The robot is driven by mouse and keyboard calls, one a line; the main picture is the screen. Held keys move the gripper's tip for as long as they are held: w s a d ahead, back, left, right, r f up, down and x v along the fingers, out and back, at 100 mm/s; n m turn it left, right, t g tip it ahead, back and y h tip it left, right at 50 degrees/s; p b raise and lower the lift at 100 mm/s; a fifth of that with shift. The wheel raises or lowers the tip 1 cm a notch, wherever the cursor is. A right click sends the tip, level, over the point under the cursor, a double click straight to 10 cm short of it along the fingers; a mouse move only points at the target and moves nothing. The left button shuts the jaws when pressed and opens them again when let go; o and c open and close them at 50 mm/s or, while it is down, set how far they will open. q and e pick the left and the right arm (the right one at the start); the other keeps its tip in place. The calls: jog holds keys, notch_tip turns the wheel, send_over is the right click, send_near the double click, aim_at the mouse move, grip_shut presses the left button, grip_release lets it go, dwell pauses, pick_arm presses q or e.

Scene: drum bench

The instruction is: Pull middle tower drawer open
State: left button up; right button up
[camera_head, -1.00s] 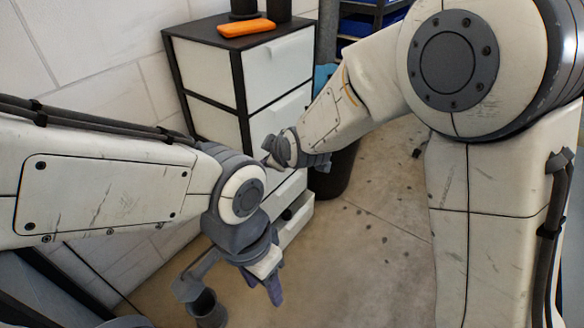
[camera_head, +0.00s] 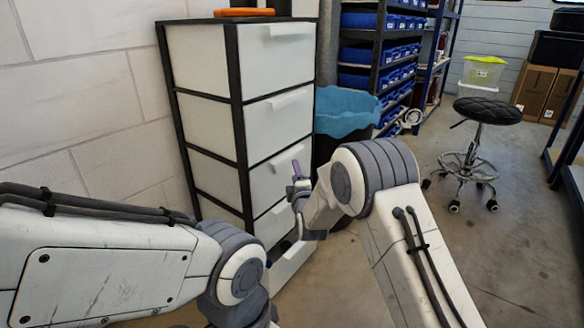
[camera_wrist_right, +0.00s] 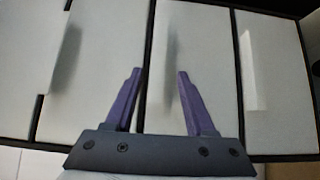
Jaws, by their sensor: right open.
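The drawer tower (camera_head: 238,115) has a black frame and white drawer fronts with ledge-like handles. The middle drawer (camera_head: 268,182) looks shut in the head view. My right gripper (camera_head: 298,172) is in front of it, near its handle. In the right wrist view, the purple fingers of my right gripper (camera_wrist_right: 157,78) are open, one on each side of a pale handle (camera_wrist_right: 170,65) on a drawer front. I cannot tell whether they touch it. My left arm is at the lower left, with its gripper out of the picture.
The lowest drawer (camera_head: 292,262) stands out from the tower, partly hidden by my arm. An orange object (camera_head: 244,12) lies on top. A bin with a blue liner (camera_head: 345,108) stands right of the tower. A stool (camera_head: 487,110) and shelves with blue boxes (camera_head: 358,52) are farther back.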

aim_at(291, 159)
jog(key=shift+w+a+b, duration=0.2)
jog(key=shift+w+b, duration=0.3)
jog(key=shift+w, duration=0.85)
jog(key=shift+w+a+b, duration=0.25)
jog(key=shift+w+b, duration=0.25)
jog(key=shift+w, duration=0.9)
jog(key=shift+w+a+b, duration=0.2)
jog(key=shift+w+b, duration=0.3)
jog(key=shift+w, duration=0.85)
grip_shut()
jog(key=shift+f, duration=0.1)
